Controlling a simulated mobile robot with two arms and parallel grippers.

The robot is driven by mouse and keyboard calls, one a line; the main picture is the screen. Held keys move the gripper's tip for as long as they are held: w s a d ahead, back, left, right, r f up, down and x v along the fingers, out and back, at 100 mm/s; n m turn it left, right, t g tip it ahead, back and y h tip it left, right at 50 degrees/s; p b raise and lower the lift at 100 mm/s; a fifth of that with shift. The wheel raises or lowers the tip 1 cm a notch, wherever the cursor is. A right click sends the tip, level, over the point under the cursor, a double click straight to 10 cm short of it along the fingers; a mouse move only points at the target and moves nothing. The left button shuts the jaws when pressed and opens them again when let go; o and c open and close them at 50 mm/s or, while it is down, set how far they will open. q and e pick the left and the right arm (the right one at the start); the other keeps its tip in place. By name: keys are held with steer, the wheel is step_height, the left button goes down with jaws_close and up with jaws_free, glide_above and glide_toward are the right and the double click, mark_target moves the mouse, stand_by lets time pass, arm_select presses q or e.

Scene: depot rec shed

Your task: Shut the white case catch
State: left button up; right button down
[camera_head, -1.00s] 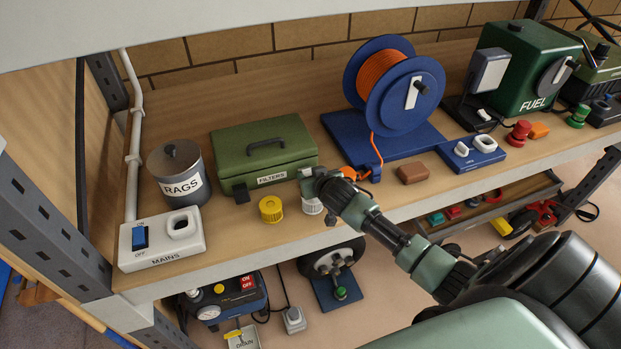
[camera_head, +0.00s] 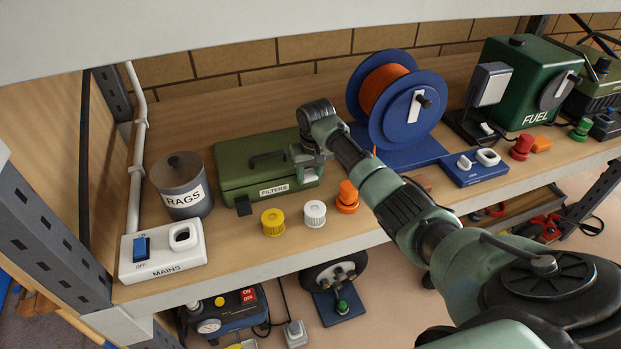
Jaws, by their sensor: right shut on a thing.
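The green filters case (camera_head: 235,178) stands on the shelf with its lid down, a dark handle on top and a FILTERS label on its front. A dark catch (camera_head: 243,206) hangs at the left of its front. My right gripper (camera_head: 307,158) is at the right end of the case's front, by the lid edge, shut on what appears to be the white case catch. The gripper hides most of that catch, so its exact angle cannot be told. My left gripper is not in view.
A yellow cap (camera_head: 272,222), a white cap (camera_head: 314,213) and an orange cap (camera_head: 347,198) stand before the case. A rags tin (camera_head: 181,187) and mains box (camera_head: 160,252) are to the left. A cable reel (camera_head: 401,110) stands close behind my right arm.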

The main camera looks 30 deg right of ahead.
mark_target(310, 175)
steer(key=shift+w+g, duration=0.2)
steer(key=shift+g, duration=0.2)
stand_by(0.3)
steer(key=c, duration=0.9)
jaws_free()
steer(key=shift+r, duration=0.1)
steer(key=r, duration=0.2)
steer(key=r+b, duration=0.1)
steer(key=r, duration=0.1)
steer(key=r+b, duration=0.1)
steer(key=r, duration=0.1)
steer(key=shift+s+r, duration=0.3)
steer(key=shift+r, duration=0.05)
steer(key=shift+s+r+b, duration=0.1)
steer(key=shift+r+b, duration=0.2)
steer(key=shift+r, duration=0.15)
steer(key=shift+s+f, duration=0.1)
